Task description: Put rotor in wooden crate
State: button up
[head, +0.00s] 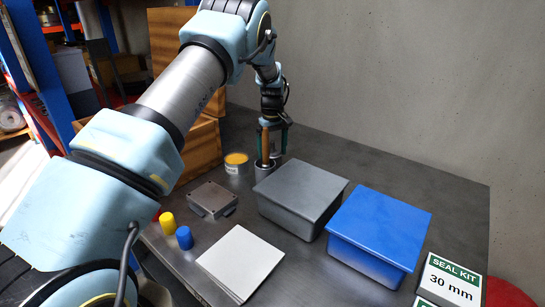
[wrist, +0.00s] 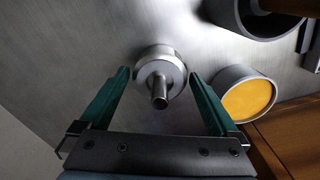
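The rotor (wrist: 160,80), a round metal body with a thin shaft pointing up toward the camera, stands on the grey bench in the wrist view. My gripper (wrist: 159,76) is open, with its green fingertips on either side of the rotor and a small gap at each side. The wooden crate (head: 203,148) stands at the left of the bench, partly hidden by my arm. A brown wooden edge (wrist: 292,130) shows in the wrist view.
A grey lidded box (head: 300,195), a blue box (head: 380,232) and a white pad (head: 240,262) stand in front. The back right of the bench is clear.

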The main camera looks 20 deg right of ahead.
grip_shut()
dwell(0.6)
jog(key=shift+r, duration=0.1)
